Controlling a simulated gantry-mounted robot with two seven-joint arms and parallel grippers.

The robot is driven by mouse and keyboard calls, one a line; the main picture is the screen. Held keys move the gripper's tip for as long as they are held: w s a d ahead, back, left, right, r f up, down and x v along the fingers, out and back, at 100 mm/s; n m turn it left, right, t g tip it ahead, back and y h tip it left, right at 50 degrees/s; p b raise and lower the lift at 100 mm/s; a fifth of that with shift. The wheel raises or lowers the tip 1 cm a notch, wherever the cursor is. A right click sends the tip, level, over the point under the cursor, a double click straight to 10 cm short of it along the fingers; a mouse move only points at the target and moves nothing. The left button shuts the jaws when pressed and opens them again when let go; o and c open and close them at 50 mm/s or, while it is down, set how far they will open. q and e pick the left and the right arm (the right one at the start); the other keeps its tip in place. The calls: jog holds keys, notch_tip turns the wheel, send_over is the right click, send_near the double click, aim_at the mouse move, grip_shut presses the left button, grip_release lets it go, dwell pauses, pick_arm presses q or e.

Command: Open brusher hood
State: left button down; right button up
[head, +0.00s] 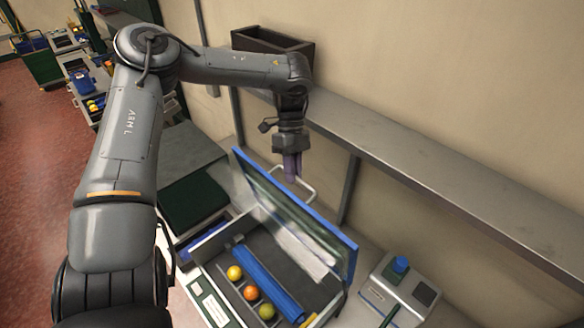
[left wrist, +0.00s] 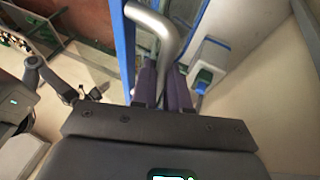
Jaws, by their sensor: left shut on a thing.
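The brusher (head: 207,292) is a light box with a blue roller (head: 268,282) inside. Its hood (head: 300,225), a clear pane in a blue frame, stands raised and tilted up at the back in the head view. The blue frame edge also shows in the left wrist view (left wrist: 130,50). My left gripper (head: 292,176) is above the hood's upper edge, its purple fingers shut on the metal handle (head: 306,190). In the left wrist view the curved handle (left wrist: 165,30) runs down between the fingers (left wrist: 162,84). My right gripper is not in view.
Several round fruits, yellow and orange (head: 250,292), lie in the brusher's front. A control box (head: 400,288) with a blue button stands to the right. A grey ledge (head: 440,185) runs along the wall behind, with a dark bin (head: 270,42) on it.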

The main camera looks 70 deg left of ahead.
pick_arm(q)
jog(key=shift+s+f, duration=0.2)
jog(key=shift+f, duration=0.1)
jog(key=c, duration=1.1)
grip_release()
jog(key=shift+d, duration=0.1)
jog(key=shift+r, duration=0.1)
jog(key=shift+r, duration=0.1)
jog(key=v, duration=1)
jog(key=shift+w+a+r, duration=0.1)
jog(key=shift+a+r, duration=0.1)
jog(key=shift+r, duration=0.1)
